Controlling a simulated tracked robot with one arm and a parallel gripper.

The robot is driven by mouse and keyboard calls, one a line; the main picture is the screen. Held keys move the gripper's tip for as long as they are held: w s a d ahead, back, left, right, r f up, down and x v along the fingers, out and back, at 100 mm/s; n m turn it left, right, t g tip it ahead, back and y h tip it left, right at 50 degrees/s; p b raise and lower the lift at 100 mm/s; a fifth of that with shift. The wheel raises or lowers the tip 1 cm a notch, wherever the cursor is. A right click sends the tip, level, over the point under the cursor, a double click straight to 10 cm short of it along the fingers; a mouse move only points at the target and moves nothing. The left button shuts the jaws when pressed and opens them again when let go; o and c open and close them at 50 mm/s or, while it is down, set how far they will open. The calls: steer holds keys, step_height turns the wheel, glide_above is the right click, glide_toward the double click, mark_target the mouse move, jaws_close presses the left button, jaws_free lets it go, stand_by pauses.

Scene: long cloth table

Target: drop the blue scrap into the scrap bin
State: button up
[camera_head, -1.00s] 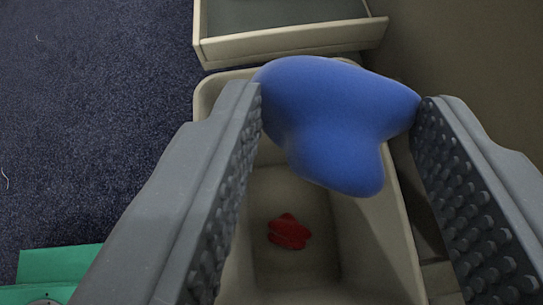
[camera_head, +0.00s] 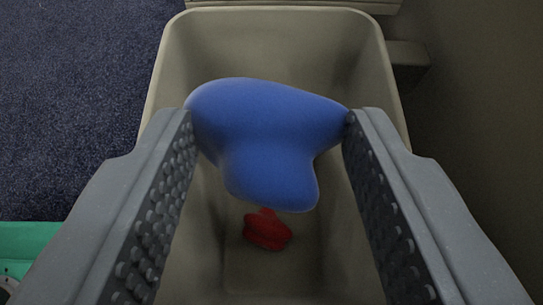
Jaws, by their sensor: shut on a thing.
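The blue scrap (camera_head: 265,135) is a smooth, lobed lump held between the two grey studded fingers of my gripper (camera_head: 268,122). My gripper is shut on it, with a finger touching each side. The scrap bin (camera_head: 275,50) is a deep beige box with a rounded rim, seen from above. The blue scrap shows over the bin's opening and hides part of its inside; its exact height above the rim is hard to tell.
A red scrap (camera_head: 266,230) lies on the bin's floor. Dark blue carpet (camera_head: 75,100) is on the left, with a green object (camera_head: 25,250) at the lower left. A beige wall or panel (camera_head: 480,120) stands close on the right. A beige edge shows beyond the bin.

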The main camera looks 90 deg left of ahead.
steer(key=shift+f+b, duration=0.65)
steer(key=shift+f, duration=0.25)
steer(key=o, duration=1.1)
steer(key=p+v, duration=0.3)
steer(key=v, duration=1.1)
